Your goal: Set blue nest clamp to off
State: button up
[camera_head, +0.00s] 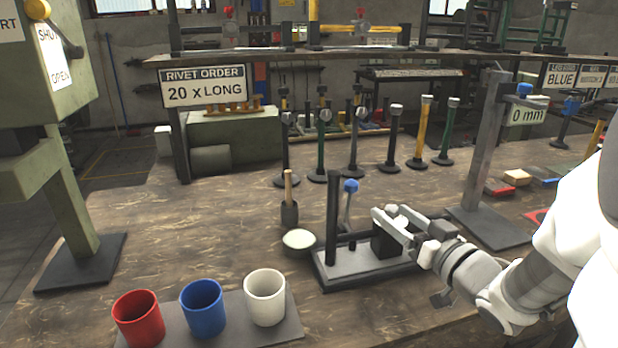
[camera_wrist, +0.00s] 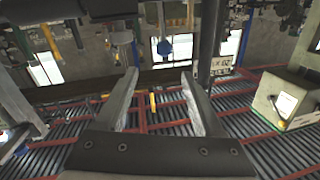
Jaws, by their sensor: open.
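A lever with a blue knob (camera_head: 350,187) stands nearly upright on the dark base plate (camera_head: 340,272) of a small fixture, beside a dark post (camera_head: 333,215). It appears to be the blue nest clamp. My gripper (camera_head: 388,216) is just right of the lever, its pale fingers apart over the fixture and reaching left. They look apart from the knob. In the wrist view my gripper (camera_wrist: 160,76) is open with nothing between its fingers. A blue round knob (camera_wrist: 165,48) shows beyond the fingertips there; I cannot tell whether it is the same one.
Red (camera_head: 138,318), blue (camera_head: 203,308) and cream (camera_head: 265,297) cups stand front left. A pale round dish (camera_head: 299,240) sits left of the fixture. A tall grey stand (camera_head: 484,150) with a 0 mm sign (camera_head: 527,112) rises behind right. Several upright tools stand behind. The table's left middle is clear.

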jog(key=b+x, duration=0.3)
jog(key=x, duration=1.4)
jog(key=shift+a+b, duration=0.3)
jog(key=shift+a, duration=0.1)
jog(key=shift+f, duration=0.15)
grip_shut()
dwell(0.5)
